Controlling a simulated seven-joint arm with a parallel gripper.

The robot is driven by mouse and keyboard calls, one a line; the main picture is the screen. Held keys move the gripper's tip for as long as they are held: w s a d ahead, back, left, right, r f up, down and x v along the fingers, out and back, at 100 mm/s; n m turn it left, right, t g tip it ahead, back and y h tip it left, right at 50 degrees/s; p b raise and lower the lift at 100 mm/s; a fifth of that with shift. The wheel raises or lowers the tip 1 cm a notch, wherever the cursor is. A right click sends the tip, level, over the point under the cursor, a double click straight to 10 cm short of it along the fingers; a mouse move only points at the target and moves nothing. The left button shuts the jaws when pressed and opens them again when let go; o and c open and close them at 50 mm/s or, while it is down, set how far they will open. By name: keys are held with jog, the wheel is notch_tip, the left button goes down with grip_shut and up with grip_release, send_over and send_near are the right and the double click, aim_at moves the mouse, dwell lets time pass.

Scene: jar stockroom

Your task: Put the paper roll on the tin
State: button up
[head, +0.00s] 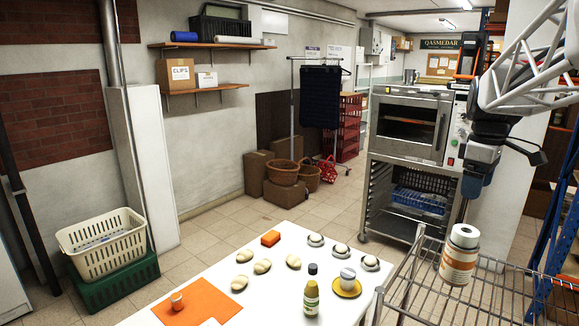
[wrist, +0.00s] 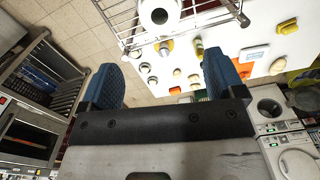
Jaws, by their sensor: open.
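The paper roll (head: 465,236) is a short white cylinder with a dark hole in its top. It stands upright on the tin (head: 458,264), which has a white and orange-brown label and stands on a wire rack. In the wrist view the roll (wrist: 158,14) shows from above at the top edge, hiding most of the tin. My gripper (head: 473,190) is above the roll and apart from it, with blue fingers. In the wrist view my gripper (wrist: 163,78) is open, with nothing between its fingers.
The wire rack (head: 510,296) has raised rails. Left of it, a white table (head: 260,290) holds buns, a bottle (head: 311,292), a cup on a yellow saucer (head: 347,287) and an orange mat (head: 196,302). An oven (head: 410,125) on a stand is behind.

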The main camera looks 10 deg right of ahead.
dwell(0.3)
jog(key=s+a+f+m+t, duration=0.1)
jog(key=s+a+f+m, duration=0.15)
jog(key=s+a, duration=0.45)
jog(key=s+a+f+m, duration=0.15)
jog(key=a+f, duration=0.25)
jog(key=a, duration=0.8)
jog(key=s+a+f+m+t, duration=0.1)
jog(key=s+a+f+m, duration=0.2)
jog(key=s+a+f, duration=0.5)
jog(key=s+a, duration=0.2)
jog(key=s, duration=0.2)
jog(key=shift+s+f+t, duration=0.3)
jog(key=shift+f, duration=0.1)
